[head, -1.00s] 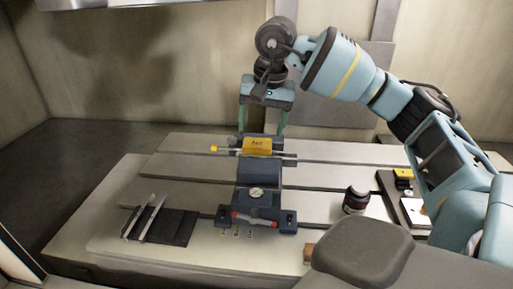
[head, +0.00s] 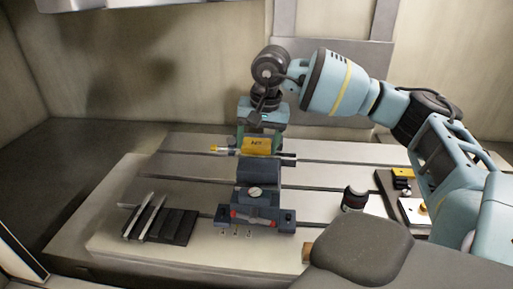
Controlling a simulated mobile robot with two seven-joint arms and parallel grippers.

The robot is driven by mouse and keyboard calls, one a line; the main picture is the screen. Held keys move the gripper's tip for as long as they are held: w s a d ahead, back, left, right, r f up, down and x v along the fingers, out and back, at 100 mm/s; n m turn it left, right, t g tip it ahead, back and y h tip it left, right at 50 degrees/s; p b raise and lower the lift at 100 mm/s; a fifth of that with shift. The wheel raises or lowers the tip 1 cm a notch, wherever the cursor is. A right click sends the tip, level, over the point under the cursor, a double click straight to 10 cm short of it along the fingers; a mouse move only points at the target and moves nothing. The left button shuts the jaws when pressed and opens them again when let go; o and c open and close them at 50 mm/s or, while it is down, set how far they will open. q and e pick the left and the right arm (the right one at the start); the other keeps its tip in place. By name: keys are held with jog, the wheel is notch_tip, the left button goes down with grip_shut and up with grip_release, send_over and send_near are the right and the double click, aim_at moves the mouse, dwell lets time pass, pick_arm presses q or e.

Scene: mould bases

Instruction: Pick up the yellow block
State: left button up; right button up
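The yellow block (head: 257,146), with dark lettering on its front, sits at the back end of the dark vise-like fixture (head: 258,172) in the middle of the head view. My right gripper (head: 260,137) points down at the block from above and behind. Its palm is just above the block, with one finger towards each side. The fingers look apart, and their tips are partly hidden around the block. I cannot tell whether they touch it. My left gripper is not in view.
A thin rod with a yellow end (head: 215,149) lies level with the block. A dark round jar (head: 354,199) and a tray with a yellow-topped part (head: 402,172) are at the right.

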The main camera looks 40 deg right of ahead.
aim_at(255, 142)
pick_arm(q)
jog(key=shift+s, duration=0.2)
pick_arm(e)
jog(key=c, duration=0.3)
jog(key=shift+r, duration=0.15)
